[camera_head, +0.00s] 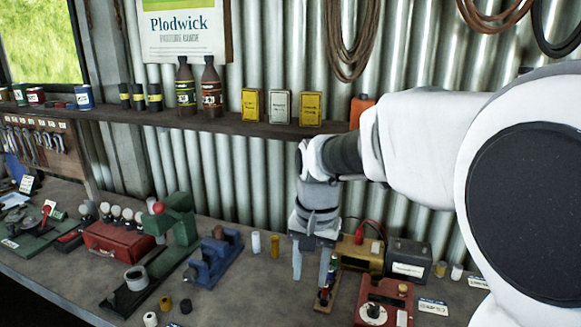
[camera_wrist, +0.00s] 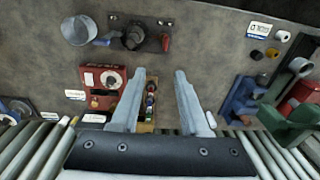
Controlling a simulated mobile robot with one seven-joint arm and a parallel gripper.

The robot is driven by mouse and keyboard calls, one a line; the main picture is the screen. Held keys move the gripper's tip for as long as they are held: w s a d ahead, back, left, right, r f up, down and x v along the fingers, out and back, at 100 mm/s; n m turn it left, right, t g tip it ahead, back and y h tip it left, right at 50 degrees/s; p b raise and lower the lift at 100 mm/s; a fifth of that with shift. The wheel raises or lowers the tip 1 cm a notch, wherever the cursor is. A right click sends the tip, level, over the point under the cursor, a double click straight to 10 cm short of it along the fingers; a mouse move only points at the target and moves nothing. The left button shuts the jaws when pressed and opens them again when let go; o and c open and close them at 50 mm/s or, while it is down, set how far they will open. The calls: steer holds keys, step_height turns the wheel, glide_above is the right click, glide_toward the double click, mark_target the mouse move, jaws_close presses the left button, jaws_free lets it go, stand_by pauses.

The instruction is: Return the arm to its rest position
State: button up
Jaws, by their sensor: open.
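My gripper (camera_head: 310,266) points down over the workbench (camera_head: 240,300), right of the middle in the head view. Its two fingers are apart with nothing between them. In the wrist view my gripper (camera_wrist: 160,76) also shows its fingers spread over bare grey bench. A narrow rack of small coloured pieces (camera_wrist: 150,100) lies close beside the left finger there. In the head view this rack (camera_head: 325,299) is just below and right of the fingers, partly hidden by them. My arm reaches in from the right. The height of the fingertips above the bench is hard to tell.
A red box with a dial (camera_head: 378,308), a yellow unit (camera_head: 362,250) and a dark battery-like box (camera_head: 407,259) stand right of the gripper. A blue vise-like tool (camera_head: 214,260) and green machine (camera_head: 165,240) stand left. A shelf (camera_head: 230,124) with bottles and boxes runs behind.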

steer(key=s+d+r+n+t, duration=0.1)
steer(key=s+d+r+t, duration=0.1)
steer(key=s+d, duration=0.3)
steer(key=s+d+r+n+t, duration=0.2)
steer(key=s+d, duration=0.3)
steer(key=s, duration=0.7)
steer(key=shift+r+n+t, duration=0.3)
steer(key=shift+r+t, duration=0.1)
steer(key=shift+t, duration=0.1)
steer(key=shift+w+d, duration=0.1)
